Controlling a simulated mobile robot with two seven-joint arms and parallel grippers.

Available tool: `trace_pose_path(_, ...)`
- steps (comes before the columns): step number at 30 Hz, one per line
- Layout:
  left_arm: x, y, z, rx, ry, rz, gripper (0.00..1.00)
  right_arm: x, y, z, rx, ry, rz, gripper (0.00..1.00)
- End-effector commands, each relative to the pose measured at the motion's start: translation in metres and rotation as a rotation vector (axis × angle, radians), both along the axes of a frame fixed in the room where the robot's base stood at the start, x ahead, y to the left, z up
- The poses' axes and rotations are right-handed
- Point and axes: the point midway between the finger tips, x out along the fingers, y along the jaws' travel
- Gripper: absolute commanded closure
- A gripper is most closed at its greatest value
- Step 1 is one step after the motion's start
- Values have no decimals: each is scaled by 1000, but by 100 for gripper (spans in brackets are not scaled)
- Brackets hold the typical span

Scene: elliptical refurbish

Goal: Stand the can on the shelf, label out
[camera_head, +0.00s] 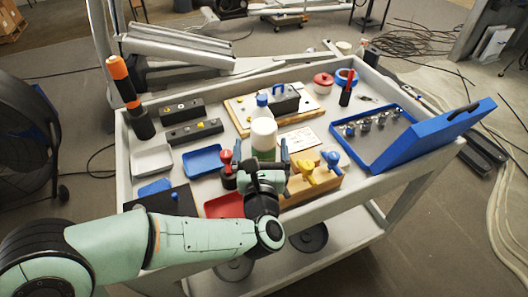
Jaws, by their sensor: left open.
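A white can (263,128) with a green lower part stands upright on the cart's top (222,128). My left gripper (261,148) is open, with its fingers at the left and right of the can in this view. I cannot tell whether they touch it. The can's lower end is partly hidden behind the gripper, and I cannot make out which way its label faces. A lower shelf (322,262) of the cart shows below, with dark round discs on it. My right gripper is not in view.
Close to the can are a red-topped tool (227,170), a wooden block (312,184) with yellow and blue handles, and a blue-capped bottle (262,104) behind. An open blue case (428,148) fills the right side. Blue tray (203,161) lies left.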

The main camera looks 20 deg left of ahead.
Motion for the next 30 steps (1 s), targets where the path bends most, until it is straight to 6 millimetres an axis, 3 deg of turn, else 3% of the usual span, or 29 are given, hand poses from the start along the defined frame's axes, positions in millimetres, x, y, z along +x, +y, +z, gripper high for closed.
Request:
trace_pose_path(12, 47, 16, 3, 1, 0, 3, 1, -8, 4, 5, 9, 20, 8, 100)
trace_pose_path(21, 52, 17, 2, 0, 1, 0, 1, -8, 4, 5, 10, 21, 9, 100)
trace_pose_path(30, 51, 17, 2, 1, 0, 0, 99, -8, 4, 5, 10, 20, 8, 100)
